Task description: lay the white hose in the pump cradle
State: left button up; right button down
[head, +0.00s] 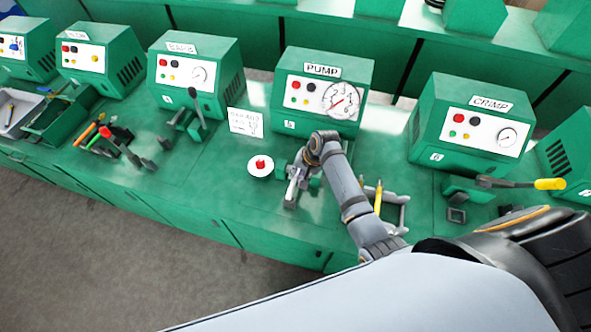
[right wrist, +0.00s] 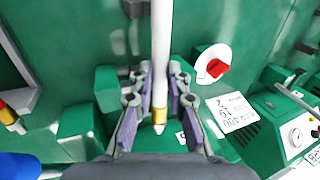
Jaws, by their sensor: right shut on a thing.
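The white hose (right wrist: 161,40) runs lengthwise through the right wrist view, with a brass band and a pale pointed tip at its near end. My right gripper (right wrist: 158,84) is shut on it close to the band. In the head view my right gripper (head: 292,186) is low over the bench in front of the pump box (head: 325,88). A green block (right wrist: 107,90), seemingly part of the pump cradle, stands beside the left finger. My fingers and arm hide much of the cradle, and I cannot tell whether the hose touches it. My left gripper is not in view.
A white disc with a red knob (head: 260,165) sits left of my gripper. A white card (head: 245,122) is behind it. A grey tray with a yellow tool (head: 379,197) lies to the right, past my forearm. The crimp box (head: 470,125) stands farther right.

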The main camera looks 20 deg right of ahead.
jog(key=shift+w+f+b, duration=0.25)
jog(key=shift+f+b, duration=0.4)
jog(key=shift+f, duration=0.5)
jog(key=f+b, duration=0.2)
jog(key=f, duration=0.2)
jog(key=shift+w+b, duration=0.3)
jog(key=shift+b, duration=0.1)
jog(key=shift+s+f, duration=0.1)
jog(key=shift+f, duration=0.35)
jog(key=c, duration=1.3)
grip_release()
jog(key=shift+o, duration=0.4)
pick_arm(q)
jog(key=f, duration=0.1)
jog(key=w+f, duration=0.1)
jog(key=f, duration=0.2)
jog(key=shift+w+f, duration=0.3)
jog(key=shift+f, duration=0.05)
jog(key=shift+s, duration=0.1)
pick_arm(e)
jog(key=v, duration=1.2)
